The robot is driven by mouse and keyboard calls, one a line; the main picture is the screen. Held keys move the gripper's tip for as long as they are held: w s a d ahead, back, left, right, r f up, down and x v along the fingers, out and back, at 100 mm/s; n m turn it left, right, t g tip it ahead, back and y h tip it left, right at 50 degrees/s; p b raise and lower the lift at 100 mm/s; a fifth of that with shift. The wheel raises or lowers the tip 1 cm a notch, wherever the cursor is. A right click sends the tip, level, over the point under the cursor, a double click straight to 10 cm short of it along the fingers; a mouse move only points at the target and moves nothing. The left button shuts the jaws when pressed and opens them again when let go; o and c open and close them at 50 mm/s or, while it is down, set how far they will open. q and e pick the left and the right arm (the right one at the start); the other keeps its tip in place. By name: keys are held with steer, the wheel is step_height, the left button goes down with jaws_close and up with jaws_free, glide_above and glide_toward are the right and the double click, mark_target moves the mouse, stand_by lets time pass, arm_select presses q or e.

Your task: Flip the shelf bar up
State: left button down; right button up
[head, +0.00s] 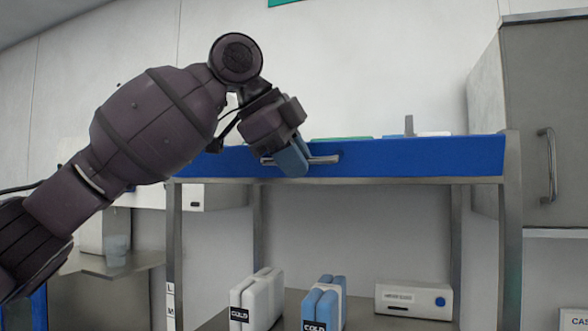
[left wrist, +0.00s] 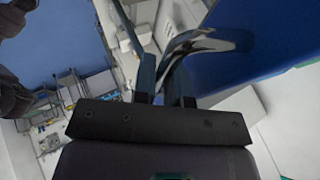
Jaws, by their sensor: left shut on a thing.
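The shelf bar (head: 420,158) is a long blue panel across the front of the upper shelf, with a metal handle (head: 326,160) on its face. My left gripper (head: 292,160) reaches in from the left and is shut on this handle near the bar's left part. In the left wrist view the fingers (left wrist: 168,78) close around the handle (left wrist: 200,42), beside the blue bar (left wrist: 262,45). The fingers and gripper body hide part of the handle. My right gripper is in neither view.
Below the shelf stand a white cold pack (head: 262,300), a blue cold pack (head: 325,300) and a white box (head: 413,300). A grey cabinet (head: 550,100) stands at the right. Metal posts (head: 511,230) hold the shelf. Low items show above the bar.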

arm_select(q)
steer(key=shift+w+d+r+n+g+y, duration=0.1)
steer(key=shift+w+r+n+g+y, duration=0.2)
steer(key=shift+g, duration=0.6)
steer(key=shift+w+d+r+n+g+y, duration=0.1)
steer(key=shift+w+r+g+y, duration=0.25)
steer(key=shift+g, duration=0.55)
steer(key=c, duration=1.2)
jaws_free()
steer(key=shift+w, duration=0.15)
steer(key=v, duration=1)
steer(key=shift+r, duration=0.4)
steer(key=shift+a, duration=0.1)
